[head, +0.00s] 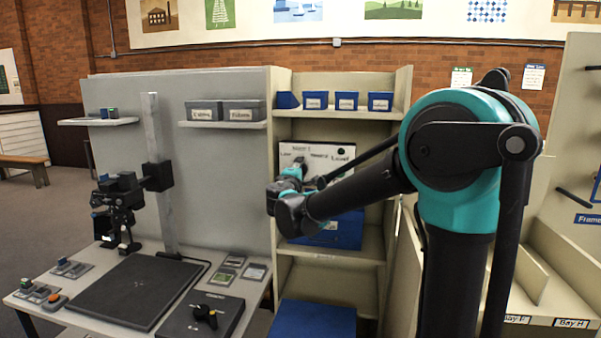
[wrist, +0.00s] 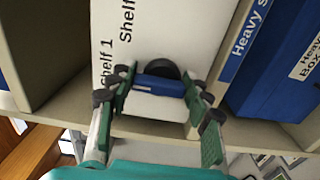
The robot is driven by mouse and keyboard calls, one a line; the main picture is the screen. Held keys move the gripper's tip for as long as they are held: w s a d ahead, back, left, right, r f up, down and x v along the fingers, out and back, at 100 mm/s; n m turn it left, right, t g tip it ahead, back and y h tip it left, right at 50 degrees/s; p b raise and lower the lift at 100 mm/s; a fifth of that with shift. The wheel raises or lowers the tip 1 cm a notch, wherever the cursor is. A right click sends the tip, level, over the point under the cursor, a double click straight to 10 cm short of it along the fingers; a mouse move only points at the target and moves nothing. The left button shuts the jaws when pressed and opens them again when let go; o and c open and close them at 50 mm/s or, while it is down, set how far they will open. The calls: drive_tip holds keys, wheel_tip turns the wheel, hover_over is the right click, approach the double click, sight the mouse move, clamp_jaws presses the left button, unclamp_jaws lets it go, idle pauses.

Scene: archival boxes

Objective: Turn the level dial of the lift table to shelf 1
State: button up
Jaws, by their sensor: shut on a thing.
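The level dial (wrist: 166,72) is a dark round knob with a blue grip bar (wrist: 160,84), on a white panel in the shelf unit. In the wrist view my gripper (wrist: 158,98) has its green-padded fingers shut on the bar, one on each side. The panel (wrist: 180,30) carries black labels, "Shelf 1" and another cut-off "Shelf" label, both turned sideways in this view. In the head view the panel (head: 342,152) shows behind my gripper (head: 291,173), which hides the dial there. I cannot tell which label the dial points to.
Blue boxes (wrist: 285,70) sit close beside the panel. Small blue bins (head: 346,100) stand on the shelf above. A table at the left holds a black mat (head: 138,290), a microscope-like stand (head: 120,205) and a black controller box (head: 205,315).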

drive_tip(key=o, duration=1.2)
drive_tip(key=s, duration=0.4)
drive_tip(key=s+a, duration=0.1)
drive_tip(key=s, duration=0.3)
drive_tip(key=s+a, duration=0.1)
drive_tip(key=s, duration=0.2)
drive_tip(key=shift+s+a, duration=0.15)
drive_tip(key=shift+s, duration=0.25)
